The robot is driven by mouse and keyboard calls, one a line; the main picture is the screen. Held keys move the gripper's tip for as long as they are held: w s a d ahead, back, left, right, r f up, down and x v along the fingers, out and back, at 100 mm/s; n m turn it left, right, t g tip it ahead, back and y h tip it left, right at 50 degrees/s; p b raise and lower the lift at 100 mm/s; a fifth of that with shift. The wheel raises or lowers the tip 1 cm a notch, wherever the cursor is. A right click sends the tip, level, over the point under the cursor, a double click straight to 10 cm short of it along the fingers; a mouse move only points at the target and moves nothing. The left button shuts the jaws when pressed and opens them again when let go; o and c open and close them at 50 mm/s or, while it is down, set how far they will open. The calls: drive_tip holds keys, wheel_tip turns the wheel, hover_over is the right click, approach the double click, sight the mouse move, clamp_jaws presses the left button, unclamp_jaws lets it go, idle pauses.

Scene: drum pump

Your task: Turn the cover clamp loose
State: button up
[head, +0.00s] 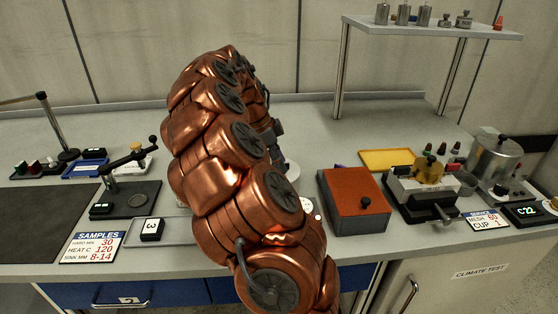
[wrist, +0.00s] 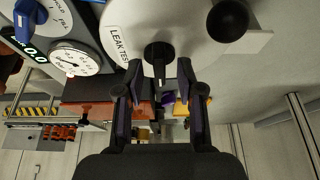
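In the wrist view a white rounded housing labelled LEAK TEST (wrist: 128,38) bears a small dark knob (wrist: 157,54), perhaps the cover clamp; I cannot be sure. A black ball (wrist: 228,20) shows to its right. My gripper (wrist: 158,72) is open, with one finger on each side of the line to the knob. The fingertips are close to the knob; contact cannot be told. In the head view my copper arm hides most of the gripper and housing; only a pale edge (head: 292,172) shows beside the arm.
A dial gauge (wrist: 74,61) and blue knob (wrist: 27,14) are at the wrist view's left. In the head view, a red-topped box (head: 352,190), a yellow tray (head: 387,160) and a vise-like fixture (head: 425,188) stand right of my arm. A shelf (head: 430,27) is above.

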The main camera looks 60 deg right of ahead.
clamp_jaws()
drive_tip(key=shift+a+f+n, duration=0.1)
drive_tip(key=shift+n, duration=0.3)
drive_tip(key=n+b, duration=0.1)
drive_tip(key=n, duration=0.1)
drive_tip(key=shift+n+t+h, duration=0.3)
drive_tip(key=shift+t+h, duration=0.1)
drive_tip(key=n, duration=0.2)
drive_tip(key=n+t+b, duration=0.1)
drive_tip(key=n, duration=0.1)
drive_tip(key=shift+s+a+n+t+h, duration=0.1)
drive_tip(key=shift+s+n+t+h, duration=0.05)
drive_tip(key=shift+n+t+h, duration=0.2)
drive_tip(key=n+t, duration=0.2)
drive_tip(key=n, duration=0.3)
drive_tip(key=shift+b, duration=0.4)
drive_tip(key=shift+s+n+t+y+b, duration=0.1)
drive_tip(key=shift+n+t+y+b, duration=0.25)
drive_tip(key=shift+n, duration=0.9)
drive_tip(key=shift+s+n+t+y+b, duration=0.15)
drive_tip(key=shift+n+t, duration=0.35)
drive_tip(key=shift+n, duration=0.7)
